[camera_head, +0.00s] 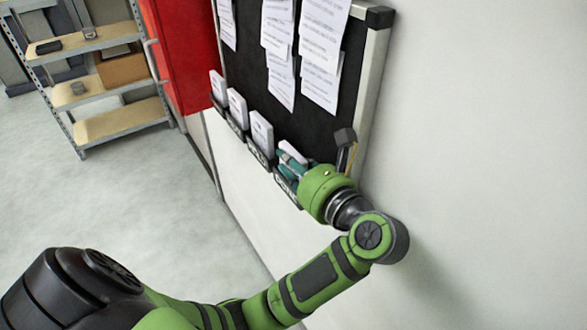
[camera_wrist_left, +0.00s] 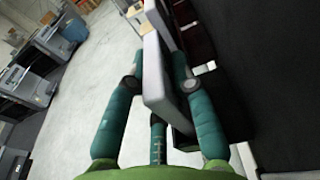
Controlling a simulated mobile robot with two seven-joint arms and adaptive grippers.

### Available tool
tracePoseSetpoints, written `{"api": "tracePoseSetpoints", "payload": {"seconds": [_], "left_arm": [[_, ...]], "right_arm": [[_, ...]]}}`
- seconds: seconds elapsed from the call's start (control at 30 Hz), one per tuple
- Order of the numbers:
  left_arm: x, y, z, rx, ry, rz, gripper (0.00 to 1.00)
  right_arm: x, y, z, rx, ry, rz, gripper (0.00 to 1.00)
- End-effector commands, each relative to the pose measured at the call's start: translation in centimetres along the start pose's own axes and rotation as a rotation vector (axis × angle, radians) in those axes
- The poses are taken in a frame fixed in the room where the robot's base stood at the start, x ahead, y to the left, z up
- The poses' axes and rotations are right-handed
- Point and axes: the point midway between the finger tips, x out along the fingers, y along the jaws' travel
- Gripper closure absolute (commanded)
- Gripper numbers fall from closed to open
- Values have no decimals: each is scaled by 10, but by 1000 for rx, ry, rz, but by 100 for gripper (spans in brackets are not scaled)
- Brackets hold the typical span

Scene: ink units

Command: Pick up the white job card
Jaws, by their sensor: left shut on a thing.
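My right gripper is not in view.
Other white cards (camera_head: 262,133) stand in a row of holders along the board's lower edge. The dark board (camera_head: 322,125) carries hanging papers (camera_head: 325,40). A dark block (camera_head: 345,137) sticks out close to my left gripper. Shelves (camera_head: 95,90) stand far left; the floor between is clear.

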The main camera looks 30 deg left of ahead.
Motion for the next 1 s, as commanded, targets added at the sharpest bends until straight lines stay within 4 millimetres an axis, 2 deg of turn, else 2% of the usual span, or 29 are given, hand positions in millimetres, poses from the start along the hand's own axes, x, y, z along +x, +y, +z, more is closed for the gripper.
{"api": "tracePoseSetpoints", "payload": {"seconds": [0.13, 0.47, 0.57, 0.73, 0.87, 1.0], "left_arm": [[0, 0, 0, 0, 0, 1, 100], [-1, 0, 6, -1, 1, 1, 100], [-2, 0, 16, -2, 2, 1, 100], [-7, 0, 44, -5, 3, 0, 100], [-19, 23, 56, -2, 4, -1, 100], [-36, 55, 76, -3, 4, -1, 100]], "right_arm": [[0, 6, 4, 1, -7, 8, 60], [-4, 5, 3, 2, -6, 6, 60], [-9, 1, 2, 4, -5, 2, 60], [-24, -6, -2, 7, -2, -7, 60], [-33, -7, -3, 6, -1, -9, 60], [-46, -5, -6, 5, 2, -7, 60]]}}
